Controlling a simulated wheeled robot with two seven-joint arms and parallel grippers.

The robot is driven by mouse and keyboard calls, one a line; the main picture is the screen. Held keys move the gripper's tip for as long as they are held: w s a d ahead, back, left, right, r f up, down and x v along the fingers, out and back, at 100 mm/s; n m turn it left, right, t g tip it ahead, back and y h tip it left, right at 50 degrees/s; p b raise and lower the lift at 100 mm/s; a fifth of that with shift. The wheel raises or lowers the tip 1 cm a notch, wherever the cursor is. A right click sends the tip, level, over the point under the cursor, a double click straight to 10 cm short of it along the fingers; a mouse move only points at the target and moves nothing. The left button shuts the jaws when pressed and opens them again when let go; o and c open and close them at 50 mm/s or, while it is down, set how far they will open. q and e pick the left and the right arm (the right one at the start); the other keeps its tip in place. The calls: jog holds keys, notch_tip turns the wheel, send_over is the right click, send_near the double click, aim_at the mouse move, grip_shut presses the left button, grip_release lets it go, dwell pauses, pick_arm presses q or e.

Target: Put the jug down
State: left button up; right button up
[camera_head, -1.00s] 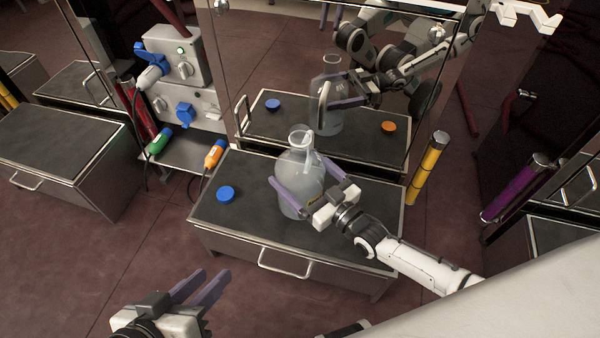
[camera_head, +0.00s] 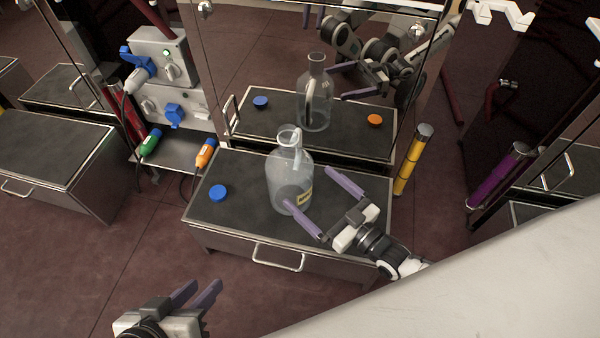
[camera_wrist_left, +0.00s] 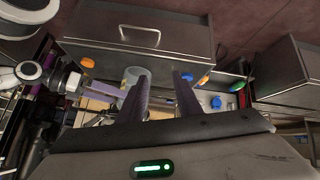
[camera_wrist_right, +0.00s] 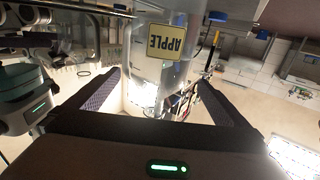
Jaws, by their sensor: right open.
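The clear glass jug (camera_head: 289,172) stands upright on the dark top of the low metal cabinet (camera_head: 240,215). Its yellow label reads APPLE in the right wrist view (camera_wrist_right: 160,43). My right gripper (camera_head: 305,182) is open, drawn back on the near right side of the jug. One finger lies in front of the jug's lower part and the other is to its right; whether either touches the glass is unclear. My left gripper (camera_head: 207,284) is open and empty, away from the cabinet at the lower left. The jug also shows in the left wrist view (camera_wrist_left: 134,73).
A blue cap (camera_head: 218,193) lies left of the jug. An orange cap (camera_wrist_left: 88,62) shows in the left wrist view. Behind the cabinet, a mirror panel (camera_head: 250,55) reflects jug and arm. Orange (camera_head: 205,153) and green (camera_head: 150,142) plugs are at left; a yellow cylinder (camera_head: 411,160) stands right.

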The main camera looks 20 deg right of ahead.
jog(key=shift+v, duration=1.15)
pick_arm(q)
jog(key=shift+a+f, duration=0.3)
jog(key=shift+f, duration=0.15)
pick_arm(e)
jog(key=shift+s+d, duration=0.1)
jog(key=shift+s, duration=0.15)
